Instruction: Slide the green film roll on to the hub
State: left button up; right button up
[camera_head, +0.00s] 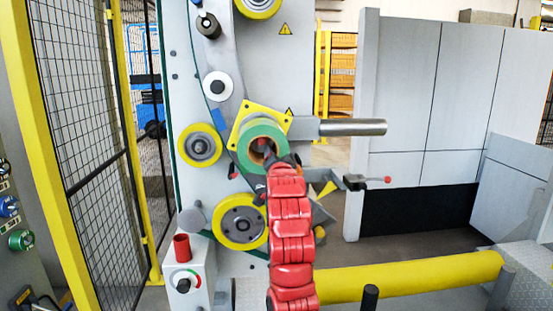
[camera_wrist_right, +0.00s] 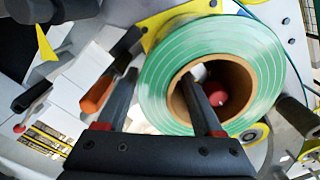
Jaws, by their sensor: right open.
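The green film roll (camera_head: 250,133) has a brown core and faces me in front of a yellow square plate on the machine. In the right wrist view the roll (camera_wrist_right: 158,62) fills the upper middle. A pale piece and a red round piece show inside its core. I cannot tell which part is the hub or how far the roll sits on it. My right gripper (camera_head: 268,158) is at the roll's front. In the wrist view its open fingers (camera_wrist_right: 161,76) straddle the roll's left wall, one outside and one across the core opening. My left gripper is not in view.
A grey horizontal bar (camera_head: 350,127) sticks out right of the plate (camera_head: 273,119). Yellow-rimmed rollers (camera_head: 200,146) surround the roll. A small lever with a red knob (camera_head: 387,180) stands to the right. A long yellow roll (camera_head: 410,278) lies low in front.

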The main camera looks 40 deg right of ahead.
jog(key=b+v, duration=0.2)
jog(key=v, duration=1.2)
jog(key=shift+s+a+b, duration=0.15)
jog(key=shift+s+b, duration=0.2)
jog(key=shift+b, duration=0.05)
jog(key=shift+c, duration=0.3)
jog(key=shift+r, duration=0.15)
jog(key=shift+c, duration=1.3)
jog(key=r+n+p, duration=0.1)
jog(key=p, duration=0.2)
jog(key=w+n+p, duration=0.1)
jog(key=n+p, duration=0.1)
jog(key=p, duration=0.1)
jog(key=w+r+n+p, duration=0.1)
jog(key=n+p, duration=0.1)
jog(key=p, duration=0.1)
jog(key=shift+w+a+r, duration=0.2)
jog(key=shift+w+r, duration=0.05)
jog(key=shift+r, duration=0.05)
grip_shut()
jog(key=w+d+n+p, duration=0.2)
jog(key=w+n+p, duration=0.4)
jog(key=p, duration=0.2)
jog(key=shift+w, duration=0.35)
jog(key=shift+a+r, duration=0.1)
